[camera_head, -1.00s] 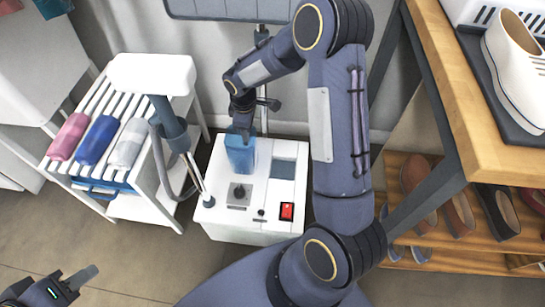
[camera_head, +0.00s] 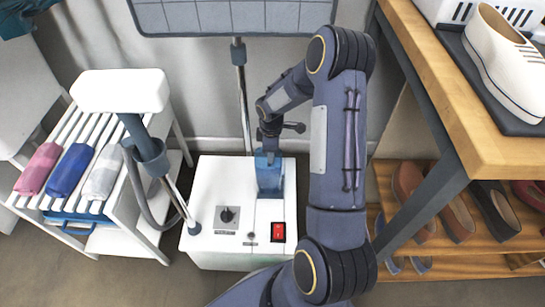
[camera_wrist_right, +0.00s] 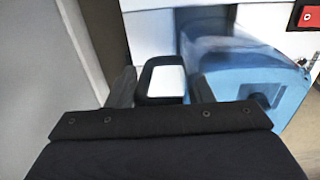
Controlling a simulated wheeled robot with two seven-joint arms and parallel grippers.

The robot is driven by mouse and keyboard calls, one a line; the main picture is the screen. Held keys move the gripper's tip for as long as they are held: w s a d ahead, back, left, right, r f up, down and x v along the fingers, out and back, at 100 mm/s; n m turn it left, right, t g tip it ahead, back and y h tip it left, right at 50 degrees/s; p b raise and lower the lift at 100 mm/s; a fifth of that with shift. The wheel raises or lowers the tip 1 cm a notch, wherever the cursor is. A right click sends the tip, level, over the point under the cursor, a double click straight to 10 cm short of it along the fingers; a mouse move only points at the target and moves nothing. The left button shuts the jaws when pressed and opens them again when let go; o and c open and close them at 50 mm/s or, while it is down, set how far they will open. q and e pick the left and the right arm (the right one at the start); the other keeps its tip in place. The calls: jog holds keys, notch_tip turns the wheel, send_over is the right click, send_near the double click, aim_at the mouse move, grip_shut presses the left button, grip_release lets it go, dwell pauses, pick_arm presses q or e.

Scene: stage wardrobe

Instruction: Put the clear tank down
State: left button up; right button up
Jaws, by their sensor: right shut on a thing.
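The clear tank (camera_head: 269,176) is see-through blue and looks upright in the head view. It is at the back right of the white steamer base (camera_head: 213,173), over the spot of the grey recess. I cannot tell whether it rests there or hangs just above. My right gripper (camera_head: 269,145) is shut on the tank's top. In the right wrist view the fingers (camera_wrist_right: 163,86) flank a dark block with a pale top face, and the blue tank body (camera_wrist_right: 240,62) shows beyond, to the right. My left gripper is out of view.
The base carries a dark knob (camera_head: 227,214) and a red switch (camera_head: 278,232). A slatted white cart (camera_head: 113,240) with rolled cloths stands left, near a hose and steamer head (camera_head: 120,90). A pole rises behind. A wooden bench (camera_head: 450,95) and shoe rack (camera_head: 440,262) stand right.

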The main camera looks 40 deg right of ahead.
aim_at(269, 165)
jog(key=shift+d+f+b, duration=0.15)
jog(key=shift+f+b, duration=0.1)
jog(key=shift+f, duration=0.65)
jog(key=shift+d+f+b, duration=0.1)
jog(key=shift+f+b, duration=0.15)
jog(key=shift+f, duration=0.65)
jog(key=shift+s+f, duration=0.1)
jog(key=shift+f, duration=0.05)
jog(key=o, duration=1.4)
